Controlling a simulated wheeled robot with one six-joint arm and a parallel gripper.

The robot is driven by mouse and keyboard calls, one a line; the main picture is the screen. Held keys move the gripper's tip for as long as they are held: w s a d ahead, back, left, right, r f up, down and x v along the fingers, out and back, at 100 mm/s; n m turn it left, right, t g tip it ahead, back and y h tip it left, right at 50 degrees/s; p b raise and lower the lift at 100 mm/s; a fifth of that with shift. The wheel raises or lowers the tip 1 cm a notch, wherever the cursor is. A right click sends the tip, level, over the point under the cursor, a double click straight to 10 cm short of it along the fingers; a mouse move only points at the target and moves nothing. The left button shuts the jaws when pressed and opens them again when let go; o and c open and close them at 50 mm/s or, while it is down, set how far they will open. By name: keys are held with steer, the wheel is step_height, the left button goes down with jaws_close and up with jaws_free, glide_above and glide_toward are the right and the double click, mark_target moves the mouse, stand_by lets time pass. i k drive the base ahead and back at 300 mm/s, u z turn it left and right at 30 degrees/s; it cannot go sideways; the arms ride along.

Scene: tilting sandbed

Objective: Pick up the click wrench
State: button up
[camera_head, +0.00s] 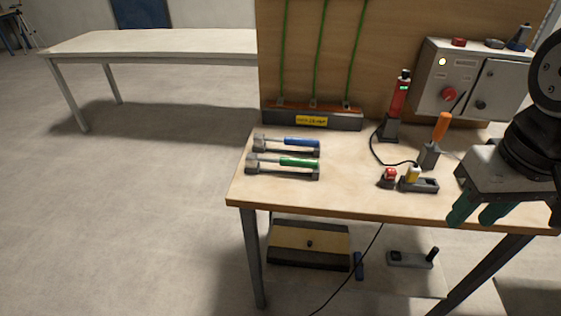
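Two wrench-like tools lie side by side on grey holders at the left of the wooden workbench (345,190). The rear one has a blue handle (301,142) and the front one a green handle (299,162). I cannot tell from this view which of them is the click wrench. My gripper (476,218) is at the right, above the bench's front right part, well apart from both tools. Its two teal fingers point down with a gap between them and nothing held.
A red tool (399,98) stands in a dark stand, with a cable. An orange-handled tool (441,127) stands in a grey block. Small red (389,175) and yellow (413,174) items sit in front. A control box (472,80) hangs behind. The bench middle is clear.

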mark_target(251, 160)
steer(key=z, duration=0.1)
steer(key=k, duration=1)
steer(key=u, duration=1.4)
steer(key=i, duration=1.5)
steer(key=z, duration=0.85)
steer(key=i, duration=0.75)
steer(key=z, duration=0.7)
